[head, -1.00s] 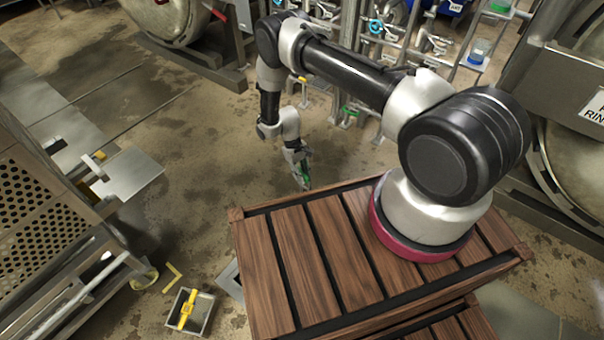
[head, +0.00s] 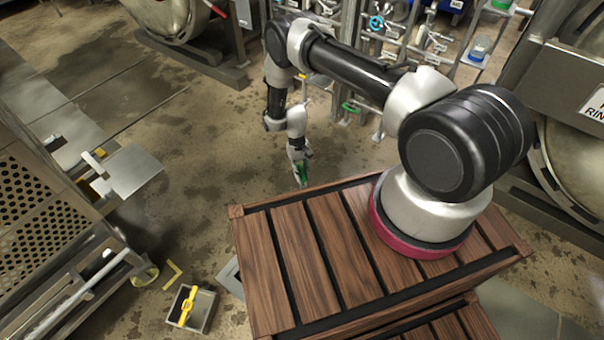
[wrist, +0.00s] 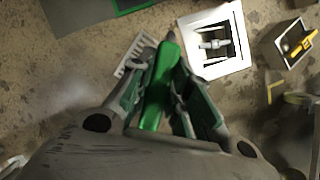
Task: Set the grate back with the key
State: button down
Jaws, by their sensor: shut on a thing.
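My gripper (head: 301,172) hangs low over the floor beyond the wooden platform. It is shut on a green-handled key (wrist: 160,82), whose green also shows in the head view (head: 303,174). In the wrist view a light slotted piece, apparently the grate (wrist: 128,62), shows just left of the key's handle, partly hidden by it. I cannot tell whether it hangs from the key or lies on the floor. A pale square frame (wrist: 236,58) with a dark opening and a metal fitting inside is to the right of the key. In the head view the platform hides most of this frame (head: 229,274).
A grey box (head: 207,312) holding a yellow tool (head: 187,305) stands on the floor, with a yellow angle piece (head: 174,275) nearby. A perforated metal cart (head: 45,235) is at left. The wooden platform (head: 290,265) is in front. Pipework with valves (head: 376,24) stands behind.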

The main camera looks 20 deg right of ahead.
jog(key=shift+m+y, duration=0.3)
jog(key=shift+m, duration=0.7)
jog(key=shift+a+m+y, duration=0.1)
jog(key=shift+m+y, duration=0.3)
jog(key=shift+m, duration=0.6)
